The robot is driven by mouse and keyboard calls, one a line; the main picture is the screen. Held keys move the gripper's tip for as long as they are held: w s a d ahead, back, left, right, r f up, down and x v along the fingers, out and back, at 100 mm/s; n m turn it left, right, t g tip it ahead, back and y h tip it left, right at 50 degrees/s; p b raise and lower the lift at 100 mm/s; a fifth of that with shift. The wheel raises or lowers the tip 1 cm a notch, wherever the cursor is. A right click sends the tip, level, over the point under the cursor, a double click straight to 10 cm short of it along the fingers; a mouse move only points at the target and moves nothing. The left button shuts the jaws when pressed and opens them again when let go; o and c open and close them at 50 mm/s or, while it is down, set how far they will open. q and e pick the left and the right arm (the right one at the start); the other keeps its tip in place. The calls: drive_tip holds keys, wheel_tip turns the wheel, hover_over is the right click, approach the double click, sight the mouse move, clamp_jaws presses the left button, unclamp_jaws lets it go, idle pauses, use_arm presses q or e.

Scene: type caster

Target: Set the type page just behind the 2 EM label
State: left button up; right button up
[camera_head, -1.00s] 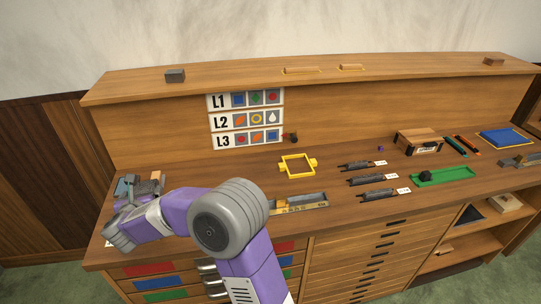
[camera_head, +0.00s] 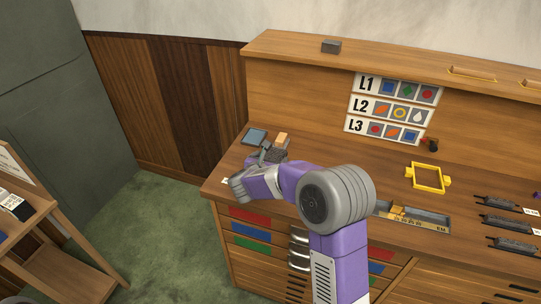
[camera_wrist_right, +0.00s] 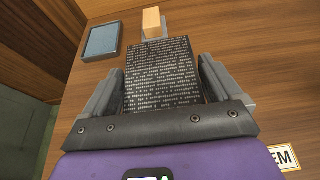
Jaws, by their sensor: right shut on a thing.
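The type page (camera_wrist_right: 160,75) is a dark block covered in rows of small light print. In the wrist view it sits between the two fingers of my right gripper (camera_wrist_right: 158,78), which is shut on it. In the head view my right gripper (camera_head: 264,156) is at the left end of the bench, partly hidden by its own wrist, and the page (camera_head: 278,154) shows only in part. A white label ending in "EM" (camera_wrist_right: 282,157) lies at the lower right of the wrist view, beside the gripper; its number is cut off. My left gripper is out of view.
A blue-grey tray (camera_wrist_right: 102,40) and a wooden-topped block (camera_wrist_right: 151,23) lie close beyond the page. On the bench (camera_head: 395,182) are a yellow frame (camera_head: 428,177) and a composing tray (camera_head: 412,216) to the right. A stand (camera_head: 60,245) is at far left.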

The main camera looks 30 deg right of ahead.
drive_tip(key=shift+f+b, duration=0.3)
drive_tip(key=shift+f, duration=1.15)
drive_tip(key=shift+f, duration=0.15)
drive_tip(key=o, duration=1.7)
drive_tip(key=shift+f, duration=0.15)
drive_tip(key=shift+o, duration=0.2)
drive_tip(key=shift+s+a+r, duration=0.1)
drive_tip(key=shift+a+r, duration=0.05)
drive_tip(key=shift+r, duration=0.1)
drive_tip(key=p+v, duration=0.1)
drive_tip(key=v, duration=1)
drive_tip(key=shift+s+a+r, duration=0.1)
drive_tip(key=shift+s+a, duration=0.1)
drive_tip(key=shift+s, duration=0.05)
